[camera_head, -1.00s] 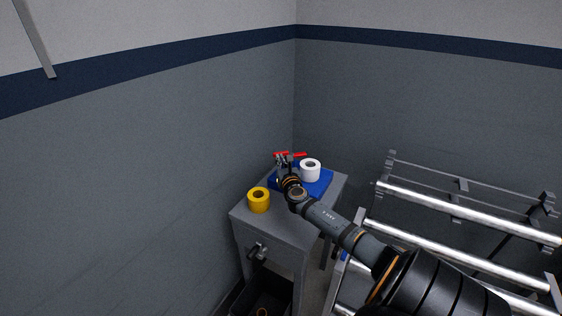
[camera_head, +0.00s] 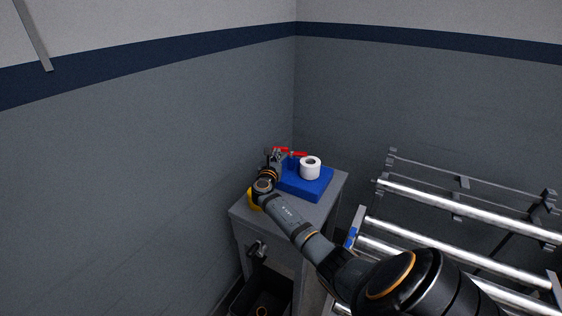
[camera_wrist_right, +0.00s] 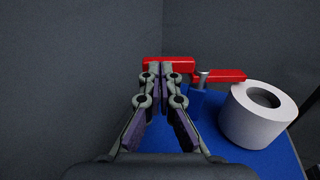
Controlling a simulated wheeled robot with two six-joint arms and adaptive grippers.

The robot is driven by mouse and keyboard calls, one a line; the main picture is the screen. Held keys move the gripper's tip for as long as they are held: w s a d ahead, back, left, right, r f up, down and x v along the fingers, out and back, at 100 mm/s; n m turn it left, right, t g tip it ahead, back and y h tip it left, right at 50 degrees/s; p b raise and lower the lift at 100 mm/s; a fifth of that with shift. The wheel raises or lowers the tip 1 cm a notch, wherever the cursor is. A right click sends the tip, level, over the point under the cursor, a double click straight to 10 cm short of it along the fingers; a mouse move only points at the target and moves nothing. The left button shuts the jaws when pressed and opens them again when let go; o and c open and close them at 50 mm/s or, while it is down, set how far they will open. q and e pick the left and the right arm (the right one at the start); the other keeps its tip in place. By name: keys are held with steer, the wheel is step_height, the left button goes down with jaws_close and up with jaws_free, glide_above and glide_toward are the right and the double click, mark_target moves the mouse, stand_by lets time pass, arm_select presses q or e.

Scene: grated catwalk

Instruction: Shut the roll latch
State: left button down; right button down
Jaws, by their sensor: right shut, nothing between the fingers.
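The roll latch is a red lever (camera_wrist_right: 218,75) on a blue upright beside the white roll (camera_wrist_right: 258,114). In the right wrist view a red bar also shows just beyond my fingertips. In the head view the red latch (camera_head: 292,152) is at the back of the blue base (camera_head: 307,188), with the white roll (camera_head: 310,167) on the base. My right gripper (camera_wrist_right: 163,68) is shut and empty, its tips close to the red bar at the left. I cannot tell whether they touch it. My left gripper is not in view.
The blue base stands on a grey cabinet (camera_head: 244,213) in the wall corner. A yellow roll (camera_head: 252,199) is mostly hidden behind my right arm. A roller rack (camera_head: 460,210) stands to the right. The cabinet's right front top is clear.

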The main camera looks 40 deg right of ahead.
steer(key=shift+w+d+f+m+g+h+b, duration=0.2)
steer(key=shift+w+m+g+h+b, duration=0.4)
steer(key=shift+g, duration=0.4)
steer(key=shift+w+d+r, duration=0.15)
steer(key=shift+w+d, duration=0.25)
steer(key=shift+w, duration=0.1)
